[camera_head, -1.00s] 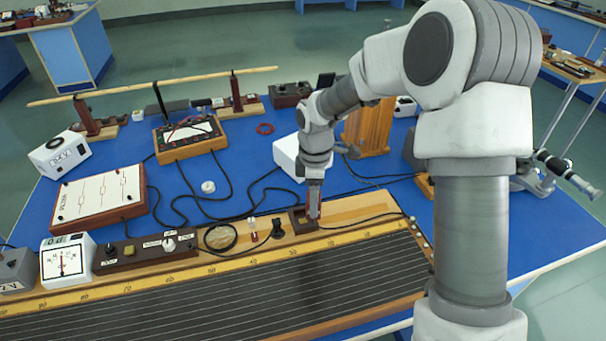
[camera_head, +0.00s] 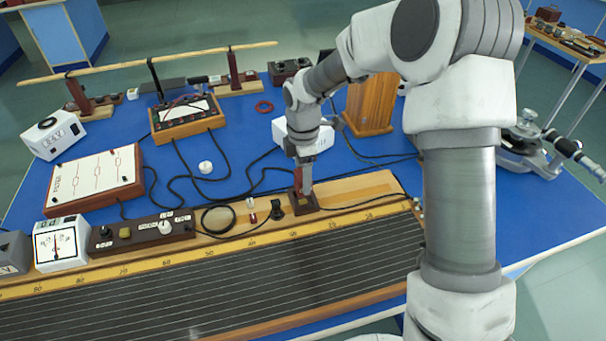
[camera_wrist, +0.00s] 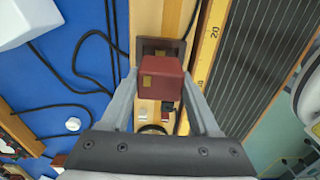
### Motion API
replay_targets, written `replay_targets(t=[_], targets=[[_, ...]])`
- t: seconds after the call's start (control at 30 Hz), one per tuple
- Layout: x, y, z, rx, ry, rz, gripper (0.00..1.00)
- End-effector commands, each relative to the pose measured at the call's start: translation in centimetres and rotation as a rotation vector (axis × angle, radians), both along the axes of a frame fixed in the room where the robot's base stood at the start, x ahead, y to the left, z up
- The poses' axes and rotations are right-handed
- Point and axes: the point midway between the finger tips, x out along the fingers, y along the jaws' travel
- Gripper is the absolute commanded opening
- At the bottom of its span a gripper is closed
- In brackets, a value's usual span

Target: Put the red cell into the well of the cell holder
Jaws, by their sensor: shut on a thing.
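The red cell (camera_wrist: 165,84) is a dark red block between the two fingers of my gripper (camera_wrist: 161,80) in the wrist view. My gripper is shut on it. The cell holder (camera_wrist: 142,46) is a dark brown square block, partly hidden behind the cell. In the head view the holder (camera_head: 309,208) sits on the wooden strip, and my gripper (camera_head: 304,186) is over its rear part. The cell is small and mostly hidden there. I cannot tell whether the cell touches the holder or is above it; its lower end is hidden.
A small black part (camera_head: 276,208) and a ring-shaped lens (camera_head: 218,219) stand left of the holder. A black cable (camera_head: 365,204) runs off to its right. A white box (camera_head: 301,137) and a wooden block (camera_head: 370,105) stand behind. The dark grooved board lies in front.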

Motion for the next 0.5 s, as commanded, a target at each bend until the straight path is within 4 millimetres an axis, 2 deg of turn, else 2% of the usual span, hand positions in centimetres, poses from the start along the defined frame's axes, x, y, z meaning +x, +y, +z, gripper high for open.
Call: replay_targets(t=[0.5], targets=[[0.0,0.0,-3.3,0.000,0.000,0.000,0.00]])
